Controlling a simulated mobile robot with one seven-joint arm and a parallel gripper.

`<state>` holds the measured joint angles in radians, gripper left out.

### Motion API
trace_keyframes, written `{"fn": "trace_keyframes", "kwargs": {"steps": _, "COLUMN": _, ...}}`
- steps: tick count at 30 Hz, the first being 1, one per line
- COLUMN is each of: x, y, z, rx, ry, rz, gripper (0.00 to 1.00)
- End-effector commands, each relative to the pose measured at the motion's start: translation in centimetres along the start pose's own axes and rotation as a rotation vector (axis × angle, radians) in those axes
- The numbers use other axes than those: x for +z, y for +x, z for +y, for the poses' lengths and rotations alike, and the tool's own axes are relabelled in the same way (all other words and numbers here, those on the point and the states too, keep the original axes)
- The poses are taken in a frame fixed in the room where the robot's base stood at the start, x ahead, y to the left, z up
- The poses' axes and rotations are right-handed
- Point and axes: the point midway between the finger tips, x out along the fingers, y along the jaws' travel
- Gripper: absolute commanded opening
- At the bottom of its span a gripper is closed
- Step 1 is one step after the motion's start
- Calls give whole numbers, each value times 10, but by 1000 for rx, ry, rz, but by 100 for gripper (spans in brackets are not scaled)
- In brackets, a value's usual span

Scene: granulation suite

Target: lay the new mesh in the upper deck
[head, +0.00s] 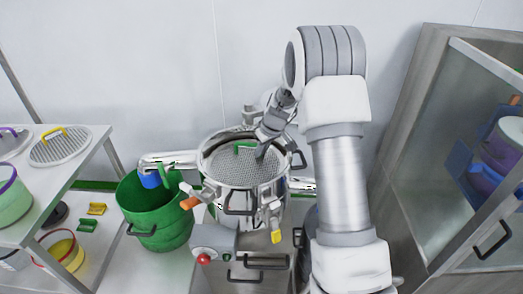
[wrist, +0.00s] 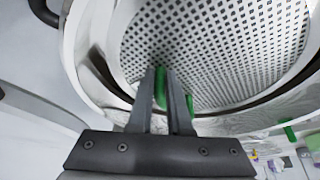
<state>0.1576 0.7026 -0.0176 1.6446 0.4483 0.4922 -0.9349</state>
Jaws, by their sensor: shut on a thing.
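The mesh (head: 240,170) is a round perforated disc with a green handle (head: 242,147). It lies within the round steel rim of the upper deck (head: 203,165) of the sifter in the head view. The wrist view shows the perforated mesh (wrist: 215,45) close up, inside a pale curved rim. My gripper (head: 261,153) reaches down over the deck from the upper right. In the wrist view my gripper (wrist: 168,76) is shut on the green handle, which is mostly hidden between the fingers. I cannot tell whether the mesh is fully seated.
A green bin (head: 153,225) stands left of the sifter. A shelf at left holds a mesh with a yellow handle (head: 60,145). A control box with a red button (head: 204,258) is in front. A steel-framed cabinet (head: 420,150) stands at right.

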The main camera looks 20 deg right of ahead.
Motion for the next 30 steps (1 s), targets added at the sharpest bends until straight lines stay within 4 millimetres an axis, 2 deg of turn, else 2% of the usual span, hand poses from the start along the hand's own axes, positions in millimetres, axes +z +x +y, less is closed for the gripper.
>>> {"fn": "trace_keyframes", "kwargs": {"steps": 20, "x": 4, "y": 10, "z": 0, "rx": 0, "ry": 0, "rz": 1, "gripper": 0}}
{"fn": "trace_keyframes", "kwargs": {"steps": 21, "x": 4, "y": 9, "z": 0, "rx": 0, "ry": 0, "rz": 1, "gripper": 20}}
{"fn": "trace_keyframes", "kwargs": {"steps": 26, "x": 4, "y": 9, "z": 0, "rx": 0, "ry": 0, "rz": 1, "gripper": 49}}
{"fn": "trace_keyframes", "kwargs": {"steps": 30, "x": 4, "y": 9, "z": 0, "rx": 0, "ry": 0, "rz": 1, "gripper": 52}}
